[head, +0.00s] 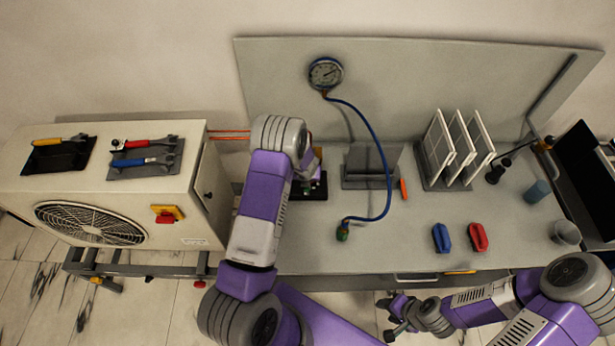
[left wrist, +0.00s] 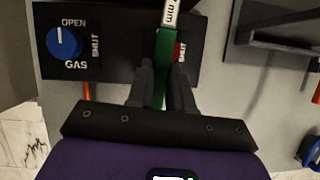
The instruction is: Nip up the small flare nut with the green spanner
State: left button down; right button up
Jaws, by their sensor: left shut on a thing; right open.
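The green spanner (left wrist: 159,78) is upright in the left wrist view, with a white label reading "mm" (left wrist: 171,12) at the top edge. My left gripper (left wrist: 163,88) is shut on its green part, in front of a black valve panel (left wrist: 112,50). In the head view my left arm hides most of this spot, and only the edge of the dark panel (head: 318,190) shows. I cannot make out the small flare nut in either view. My right gripper (head: 391,316) is open and empty, low in front of the bench.
A blue gas knob (left wrist: 65,42) sits left of the spanner. A blue hose (head: 384,165) hangs from the gauge (head: 325,73) onto the bench. The outdoor unit (head: 100,200) is left.

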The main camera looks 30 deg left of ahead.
pick_arm(q)
jog(key=shift+a, duration=0.1)
jog(key=shift+s+a+m+h+b, duration=0.3)
jog(key=shift+a+m+b, duration=0.4)
jog(key=shift+b, duration=0.3)
jog(key=shift+s+a+m+b, duration=0.15)
jog(key=shift+a+m+b, duration=0.3)
jog(key=shift+a+m, duration=0.2)
jog(key=shift+s+a+m+t+h, duration=0.1)
jog(key=shift+a+m+t+h, duration=0.2)
jog(key=shift+a, duration=0.1)
jog(key=shift+w+d+n+p, duration=0.15)
jog(key=shift+d+n+p, duration=0.2)
jog(key=shift+d+n, duration=0.2)
jog(key=shift+w+d+n+p, duration=0.15)
jog(key=shift+d+n+p, duration=0.2)
jog(key=shift+d, duration=0.25)
jog(key=shift+s+d+b, duration=0.2)
jog(key=shift+s+b, duration=0.4)
jog(key=shift+b, duration=0.3)
jog(key=shift+s+d+b, duration=0.15)
jog(key=shift+s+b, duration=0.4)
jog(key=shift+b, duration=0.3)
jog(key=shift+s+d+y+b, duration=0.2)
jog(key=shift+s+d+b, duration=0.05)
jog(key=shift+s+b, duration=0.4)
jog(key=shift+s+d+y+b, duration=0.2)
jog(key=shift+s+b, duration=0.35)
jog(key=shift+b, duration=0.15)
jog(key=shift+r, duration=0.1)
